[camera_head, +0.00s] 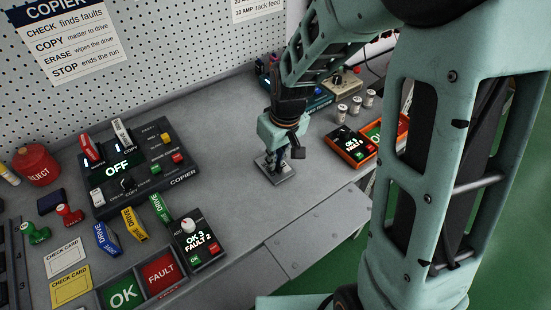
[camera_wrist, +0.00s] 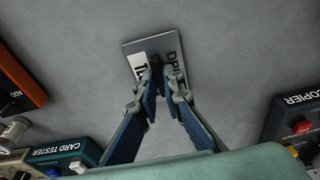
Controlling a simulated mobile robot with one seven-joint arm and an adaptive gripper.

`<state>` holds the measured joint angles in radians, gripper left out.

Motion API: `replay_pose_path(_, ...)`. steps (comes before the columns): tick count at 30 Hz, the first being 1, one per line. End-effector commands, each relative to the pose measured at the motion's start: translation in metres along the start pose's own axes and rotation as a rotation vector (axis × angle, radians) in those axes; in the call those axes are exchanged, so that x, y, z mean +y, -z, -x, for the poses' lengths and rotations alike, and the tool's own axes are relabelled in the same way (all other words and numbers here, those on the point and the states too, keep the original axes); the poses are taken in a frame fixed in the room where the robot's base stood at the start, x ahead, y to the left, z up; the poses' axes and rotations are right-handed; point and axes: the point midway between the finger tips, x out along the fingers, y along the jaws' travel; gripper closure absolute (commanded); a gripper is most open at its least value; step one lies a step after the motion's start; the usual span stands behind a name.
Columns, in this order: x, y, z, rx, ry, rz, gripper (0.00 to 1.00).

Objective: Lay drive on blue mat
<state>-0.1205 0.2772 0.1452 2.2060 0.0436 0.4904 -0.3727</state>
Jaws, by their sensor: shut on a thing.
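My gripper (camera_head: 276,165) is low over the bench, shut on a small dark thing (camera_wrist: 156,72) that the fingers mostly hide. I cannot tell whether this is a drive. It stands at a grey plate (camera_wrist: 139,44) with partly hidden lettering beginning "DRI"; the plate also shows in the head view (camera_head: 288,178). A blue drive (camera_head: 106,238), a yellow drive (camera_head: 134,224) and a green drive (camera_head: 160,208) stand before the copier (camera_head: 150,190). I see no clear blue mat; a small dark blue pad (camera_head: 51,201) lies at the left.
A red reject can (camera_head: 36,165) and two stamps stand left. OK and FAULT trays (camera_head: 160,272) lie at the front edge. An orange-framed tester (camera_head: 354,147) and small cylinders stand right of my gripper. Bare bench lies between copier and gripper.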

Motion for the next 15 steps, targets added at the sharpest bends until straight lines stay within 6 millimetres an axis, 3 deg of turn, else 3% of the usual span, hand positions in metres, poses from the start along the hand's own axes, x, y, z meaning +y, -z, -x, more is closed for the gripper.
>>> replay_pose_path(11,0.0001,-0.0009,-0.0051,0.000,0.000,0.001,1.00)
replay_pose_path(12,0.0000,-0.0006,-0.0034,0.000,0.000,0.001,0.88)
replay_pose_path(15,0.0000,-0.0007,-0.0033,0.000,0.000,0.001,0.77)
